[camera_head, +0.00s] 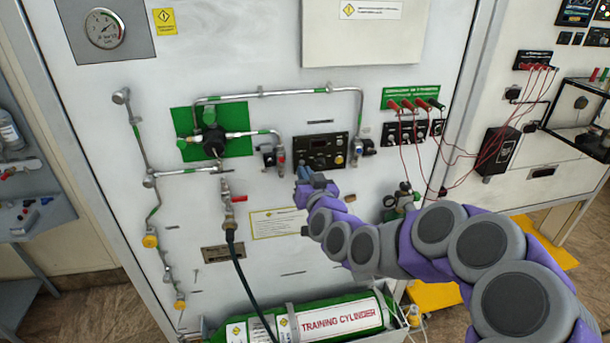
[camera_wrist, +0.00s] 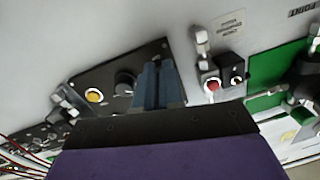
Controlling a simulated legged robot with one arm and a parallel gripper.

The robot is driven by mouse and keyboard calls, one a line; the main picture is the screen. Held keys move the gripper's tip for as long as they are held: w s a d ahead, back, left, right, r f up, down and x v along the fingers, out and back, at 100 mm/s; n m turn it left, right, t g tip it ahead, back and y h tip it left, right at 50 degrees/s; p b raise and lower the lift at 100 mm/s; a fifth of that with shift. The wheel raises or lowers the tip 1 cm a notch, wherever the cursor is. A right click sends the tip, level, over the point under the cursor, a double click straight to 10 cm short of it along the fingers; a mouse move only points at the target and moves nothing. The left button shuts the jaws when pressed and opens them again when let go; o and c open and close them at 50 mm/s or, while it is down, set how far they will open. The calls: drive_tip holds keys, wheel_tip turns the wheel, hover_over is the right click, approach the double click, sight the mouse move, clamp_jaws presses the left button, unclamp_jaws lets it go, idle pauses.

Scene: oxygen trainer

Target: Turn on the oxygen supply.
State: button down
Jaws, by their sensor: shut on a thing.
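My gripper (camera_head: 304,172) is at the lower left part of a black control panel (camera_head: 325,140) on the white board. In the wrist view its blue-grey fingers (camera_wrist: 158,82) are close together over one end of the panel (camera_wrist: 112,70). They are shut on a small part there, which the fingers hide. A black knob (camera_wrist: 125,82) and a yellow button (camera_wrist: 94,95) sit beside the fingers, uncovered. A green training cylinder (camera_head: 378,309) lies below, with a white label. A round gauge (camera_head: 104,29) is at the upper left.
Metal pipes and a green-backed valve (camera_head: 209,137) are left of the panel. A red-ended fitting (camera_wrist: 213,86) stands close to the fingers. A dark hose (camera_head: 240,262) hangs below the valve. Red cables (camera_head: 470,153) hang at the right.

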drive_tip(key=shift+r, duration=0.2)
wheel_tip(320, 180, up, 2)
drive_tip(key=g+h+p, duration=0.1)
drive_tip(key=g+p, duration=0.1)
drive_tip(key=p, duration=0.5)
drive_tip(key=shift+d+g+p, duration=0.1)
drive_tip(key=shift+g+p, duration=0.2)
drive_tip(key=g+p, duration=0.2)
drive_tip(key=p, duration=0.2)
drive_tip(key=r+g+h+p, duration=0.1)
drive_tip(key=g+p, duration=0.1)
drive_tip(key=p, duration=0.2)
drive_tip(key=shift+w+r+m, duration=0.2)
drive_tip(key=shift+m, duration=0.1)
drive_tip(key=shift+w+r+g+h+p, duration=0.15)
drive_tip(key=shift+g+h+p, duration=0.25)
drive_tip(key=shift+g+p, duration=0.9)
drive_tip(key=shift+p, duration=0.3)
